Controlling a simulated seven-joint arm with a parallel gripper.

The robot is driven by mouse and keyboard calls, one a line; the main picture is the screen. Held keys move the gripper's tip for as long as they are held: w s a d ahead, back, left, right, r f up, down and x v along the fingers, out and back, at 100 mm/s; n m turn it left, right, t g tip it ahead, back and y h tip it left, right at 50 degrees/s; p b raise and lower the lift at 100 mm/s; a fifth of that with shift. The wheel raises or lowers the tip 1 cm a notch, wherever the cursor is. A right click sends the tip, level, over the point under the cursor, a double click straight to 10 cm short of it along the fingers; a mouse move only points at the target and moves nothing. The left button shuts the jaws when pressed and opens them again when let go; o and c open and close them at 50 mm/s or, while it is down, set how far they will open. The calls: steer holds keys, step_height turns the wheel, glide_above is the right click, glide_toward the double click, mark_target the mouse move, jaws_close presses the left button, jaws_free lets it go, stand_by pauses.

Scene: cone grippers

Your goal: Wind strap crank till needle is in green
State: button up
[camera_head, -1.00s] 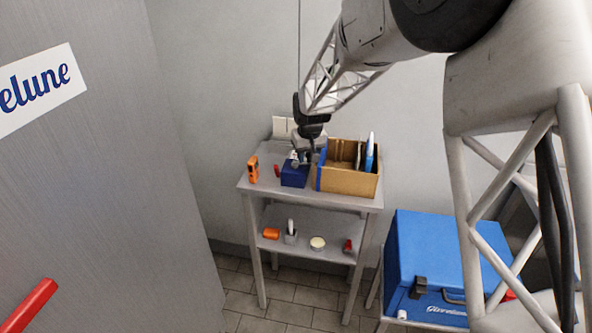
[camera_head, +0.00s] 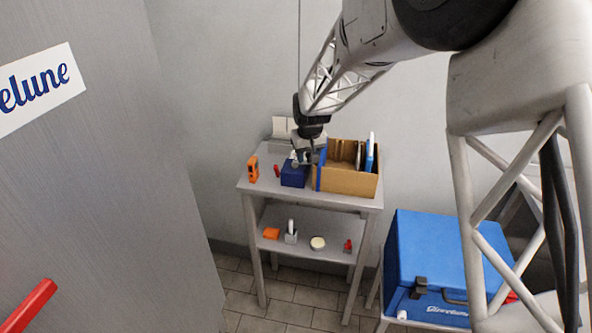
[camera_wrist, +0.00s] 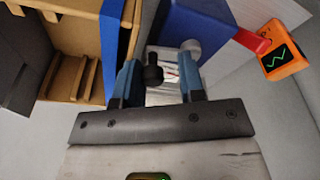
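A dark blue box (camera_head: 293,174) sits on the tabletop, left of the brown open box. In the wrist view the blue box (camera_wrist: 200,28) has a grey round part (camera_wrist: 190,48) on its near side and a red piece (camera_wrist: 250,41) beside it. My gripper (camera_wrist: 160,72) has its two blue-grey fingers apart. A black knob (camera_wrist: 153,76) shows between them, nearer the left finger, with a clear gap to the right one; it may be the crank handle. I cannot make out a needle, a green zone or the strap.
The brown box (camera_head: 349,182) with upright items stands close right of my gripper. An orange device (camera_head: 253,169) with a green trace stands at the table's left end. The lower shelf (camera_head: 308,251) holds small objects. A blue case (camera_head: 430,250) is at lower right.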

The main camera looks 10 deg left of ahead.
steer(key=s+d, duration=0.1)
steer(key=s, duration=0.1)
steer(key=s+d+f+g, duration=0.1)
steer(key=s, duration=0.1)
steer(key=s+d+g+h, duration=0.1)
steer(key=s+d, duration=0.1)
steer(key=s, duration=0.1)
steer(key=shift+f, duration=0.15)
steer(key=shift+s+r, duration=0.1)
steer(key=shift+r, duration=0.25)
steer(key=shift+c, duration=1.2)
steer(key=shift+o, duration=1.2)
steer(key=shift+s+d+r, duration=0.15)
steer(key=shift+d+r, duration=0.15)
steer(key=shift+r, duration=0.15)
steer(key=shift+w+a+r, duration=0.1)
steer(key=shift+a+r, duration=0.15)
steer(key=shift+r, duration=0.65)
steer(key=shift+w+a+r, duration=0.1)
steer(key=shift+a+r, duration=0.1)
steer(key=shift+r, duration=0.7)
steer(key=shift+c, duration=0.8)
steer(key=w+a+r+n, duration=0.4)
steer(key=r+n, duration=0.2)
steer(key=n, duration=0.6)
steer(key=shift+w, duration=0.35)
